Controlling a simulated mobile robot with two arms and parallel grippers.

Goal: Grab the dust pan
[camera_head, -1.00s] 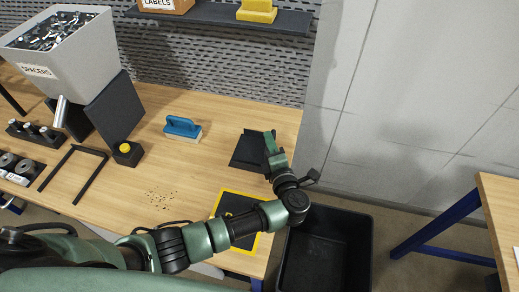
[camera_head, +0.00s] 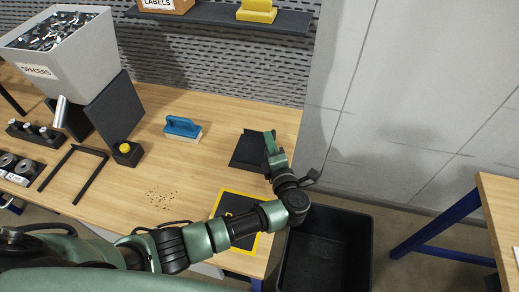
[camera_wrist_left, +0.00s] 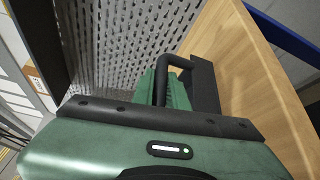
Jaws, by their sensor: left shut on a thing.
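The dark dust pan (camera_head: 248,151) lies on the wooden table near its right edge. In the left wrist view its black handle (camera_wrist_left: 181,61) rises by the green fingers, and part of its dark pan (camera_wrist_left: 205,85) shows behind. My left gripper (camera_head: 270,143) reaches over the pan's right side and is shut on the dust pan, at the handle. It also shows in the left wrist view (camera_wrist_left: 165,85), where the fingers hide part of the grip. My right gripper is not in view.
A blue brush (camera_head: 183,127) lies left of the pan. Crumbs (camera_head: 162,198) are scattered on the table (camera_head: 215,110). A yellow-edged dark mat (camera_head: 225,205) lies under my arm. A black bin (camera_head: 327,250) stands below the table's right edge. A spacers hopper (camera_head: 75,60) stands at left.

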